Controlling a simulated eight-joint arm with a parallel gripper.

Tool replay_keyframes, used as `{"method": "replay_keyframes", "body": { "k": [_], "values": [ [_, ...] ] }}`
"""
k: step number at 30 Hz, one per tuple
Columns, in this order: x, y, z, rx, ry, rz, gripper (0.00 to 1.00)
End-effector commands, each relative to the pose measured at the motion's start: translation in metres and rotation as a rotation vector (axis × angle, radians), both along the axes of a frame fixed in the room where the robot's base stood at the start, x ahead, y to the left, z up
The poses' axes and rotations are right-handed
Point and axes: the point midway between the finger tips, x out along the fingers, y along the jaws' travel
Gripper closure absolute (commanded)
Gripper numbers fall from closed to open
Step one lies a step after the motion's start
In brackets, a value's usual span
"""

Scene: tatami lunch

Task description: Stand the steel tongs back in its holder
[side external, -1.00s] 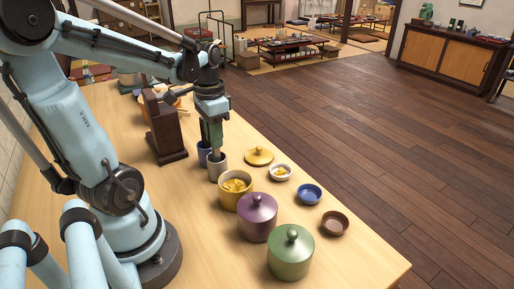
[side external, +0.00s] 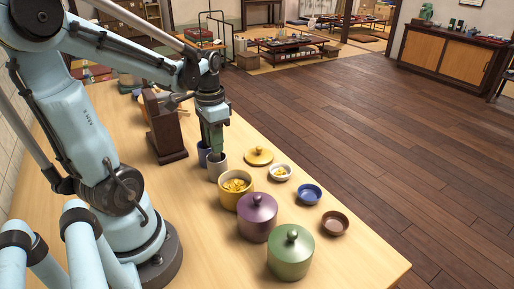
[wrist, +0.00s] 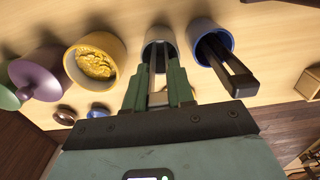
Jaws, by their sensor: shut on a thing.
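My gripper (side external: 216,146) is shut on the steel tongs (wrist: 158,98), with one green finger on each side of them in the wrist view (wrist: 156,76). The tongs point into the mouth of a light grey cup-shaped holder (side external: 217,171), which also shows in the wrist view (wrist: 150,36). My fingertips are just over its rim. The lower ends of the tongs are inside or behind the rim, and I cannot tell whether they touch the bottom. A blue holder (wrist: 203,28) beside it has a dark utensil (wrist: 228,66) leaning in it.
A yellow pot (side external: 229,199) with yellow food stands close in front of the grey holder. Purple (side external: 257,222) and green (side external: 291,256) lidded pots follow. A yellow lid (side external: 259,156) and small dishes lie to the right. A dark wooden stand (side external: 168,137) is at left.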

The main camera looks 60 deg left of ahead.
Motion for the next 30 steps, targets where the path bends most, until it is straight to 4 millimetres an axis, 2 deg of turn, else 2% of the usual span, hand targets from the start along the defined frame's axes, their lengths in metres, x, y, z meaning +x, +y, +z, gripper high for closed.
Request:
{"method": "replay_keyframes", "body": {
  "k": [8, 9, 14, 20, 26, 30],
  "values": [
    [0.0000, 0.0000, -0.0014, 0.000, 0.000, 0.000, 1.00],
    [-0.0001, 0.0000, -0.0014, 0.000, 0.000, 0.000, 0.72],
    [-0.0001, 0.0000, -0.0014, 0.000, 0.000, 0.000, 0.48],
    [-0.0001, -0.0001, -0.0013, 0.000, 0.000, 0.000, 0.47],
    [-0.0001, -0.0001, -0.0014, 0.000, 0.000, 0.000, 0.18],
    [-0.0001, -0.0001, -0.0014, 0.000, 0.000, 0.000, 0.17]
  ]
}}
